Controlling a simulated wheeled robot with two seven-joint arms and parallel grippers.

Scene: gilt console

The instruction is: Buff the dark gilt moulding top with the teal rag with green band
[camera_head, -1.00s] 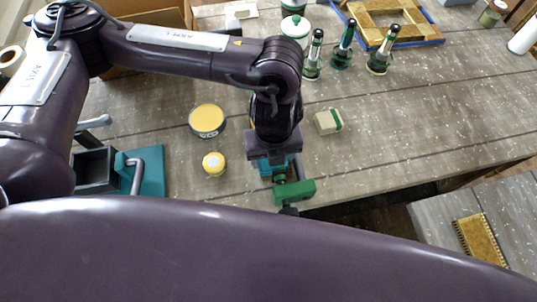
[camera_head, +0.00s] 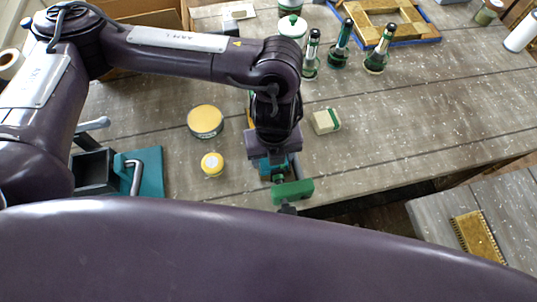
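My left gripper (camera_head: 275,166) points down near the bench's front edge, seen from above. A teal piece (camera_head: 266,164), likely the teal rag, shows at its fingertips. The wrist hides most of it, so its green band and the exact grip are unclear. A green clamp (camera_head: 293,192) stands at the bench edge just in front of the gripper. A narrow gold strip (camera_head: 249,108) shows behind the wrist. It may be the gilt moulding, mostly covered by my arm; whether the teal piece touches it is hidden. My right gripper is out of view.
A yellow-topped tin (camera_head: 205,121), a small yellow jar (camera_head: 212,164) and a cream block (camera_head: 325,121) flank the gripper. Several green bottles (camera_head: 340,45) stand behind, near a gold frame (camera_head: 395,18). A gilt piece (camera_head: 478,236) lies on the separate right bench.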

